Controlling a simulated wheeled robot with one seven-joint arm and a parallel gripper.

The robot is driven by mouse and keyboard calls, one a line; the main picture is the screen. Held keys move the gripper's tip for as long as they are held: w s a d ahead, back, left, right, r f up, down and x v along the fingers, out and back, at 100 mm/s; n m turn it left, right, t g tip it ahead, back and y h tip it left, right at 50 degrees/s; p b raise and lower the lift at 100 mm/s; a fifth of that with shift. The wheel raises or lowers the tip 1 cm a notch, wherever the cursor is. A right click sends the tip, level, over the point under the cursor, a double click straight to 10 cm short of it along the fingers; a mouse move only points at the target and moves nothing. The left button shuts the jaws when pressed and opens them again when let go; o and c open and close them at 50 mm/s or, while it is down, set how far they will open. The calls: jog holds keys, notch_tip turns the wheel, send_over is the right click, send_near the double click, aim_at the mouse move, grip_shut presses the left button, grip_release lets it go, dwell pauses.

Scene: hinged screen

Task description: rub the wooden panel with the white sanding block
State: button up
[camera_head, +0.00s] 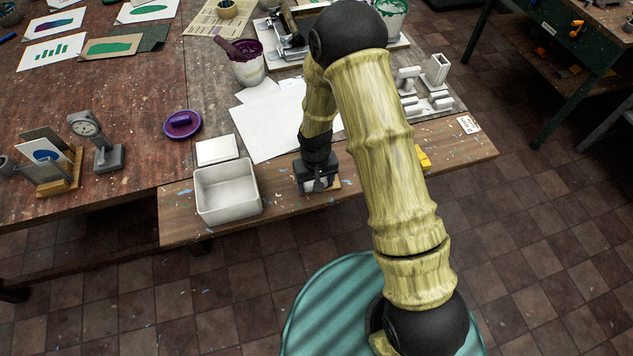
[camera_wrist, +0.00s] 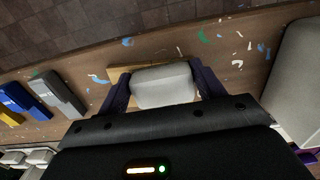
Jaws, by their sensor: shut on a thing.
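My gripper (camera_wrist: 163,88) is shut on the white sanding block (camera_wrist: 164,84), with one dark finger on each side of it in the wrist view. The wooden panel (camera_wrist: 116,72) is a small light-wood piece under the block, and only its edges show around the block and fingers. In the head view my gripper (camera_head: 318,184) points down at the front of the bench, and the panel's corner (camera_head: 334,183) shows at its right. I cannot tell whether the block touches the panel.
A white open box (camera_head: 227,192) stands left of my gripper, with a white lid (camera_head: 217,150) behind it. In the wrist view, grey (camera_wrist: 58,93), blue (camera_wrist: 22,100) and yellow blocks lie to the left. Paint flecks dot the bench. White paper (camera_head: 272,125) lies behind.

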aim_at(336, 183)
jog(key=shift+a+r, duration=0.1)
jog(key=shift+a, duration=1.65)
jog(key=shift+w, duration=0.1)
jog(key=shift+w+d, duration=0.25)
jog(key=shift+d, duration=0.55)
jog(key=shift+w+d, duration=0.25)
jog(key=shift+d, duration=0.5)
jog(key=shift+w+d, duration=0.2)
jog(key=shift+d, duration=0.6)
jog(key=shift+w+d, duration=0.15)
jog(key=shift+d, duration=0.65)
jog(key=shift+d, duration=0.15)
jog(key=shift+w+d, duration=0.1)
jog(key=shift+d, duration=1.2)
